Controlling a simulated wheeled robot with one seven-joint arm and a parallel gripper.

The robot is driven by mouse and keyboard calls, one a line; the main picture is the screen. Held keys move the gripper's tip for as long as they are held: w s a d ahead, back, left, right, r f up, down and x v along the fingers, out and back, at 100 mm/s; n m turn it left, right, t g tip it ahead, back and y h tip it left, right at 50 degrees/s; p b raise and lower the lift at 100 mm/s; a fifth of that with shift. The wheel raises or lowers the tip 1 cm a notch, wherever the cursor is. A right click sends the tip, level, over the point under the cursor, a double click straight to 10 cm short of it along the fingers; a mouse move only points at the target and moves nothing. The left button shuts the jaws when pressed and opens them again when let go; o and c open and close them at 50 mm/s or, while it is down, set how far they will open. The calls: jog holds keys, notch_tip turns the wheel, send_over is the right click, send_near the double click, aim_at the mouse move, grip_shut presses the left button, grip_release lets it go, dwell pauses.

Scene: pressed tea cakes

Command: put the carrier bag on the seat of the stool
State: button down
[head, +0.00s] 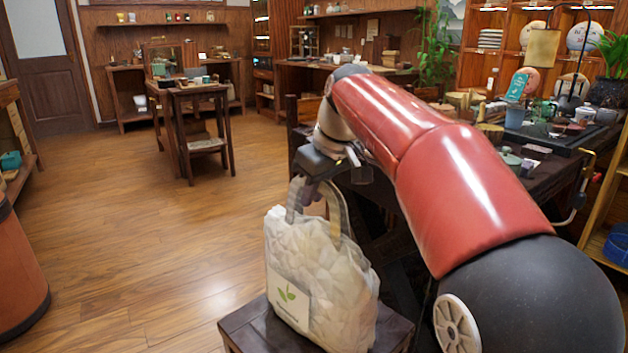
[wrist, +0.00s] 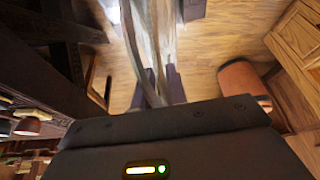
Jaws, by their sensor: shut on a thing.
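The carrier bag (head: 318,275) is white, stuffed full, with a green leaf label on its front. It stands upright over the dark wooden seat of the stool (head: 242,326) in the head view. Its bottom is at the seat, but I cannot tell for sure whether it touches. My gripper (head: 311,192) is above the bag, shut on its looped handles. In the wrist view the pale handle strap (wrist: 152,50) runs between my fingers (wrist: 157,88). The stool's legs and much of its seat are hidden by the bag and the picture edge.
A dark table (head: 545,175) with tea things stands to the right, behind my arm. An orange-brown round container (head: 18,275) is at the left edge, also in the wrist view (wrist: 241,82). The wooden floor (head: 130,240) left of the stool is clear.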

jog(key=shift+f, duration=0.3)
jog(key=c, duration=1.4)
grip_release()
jog(key=shift+f, duration=0.1)
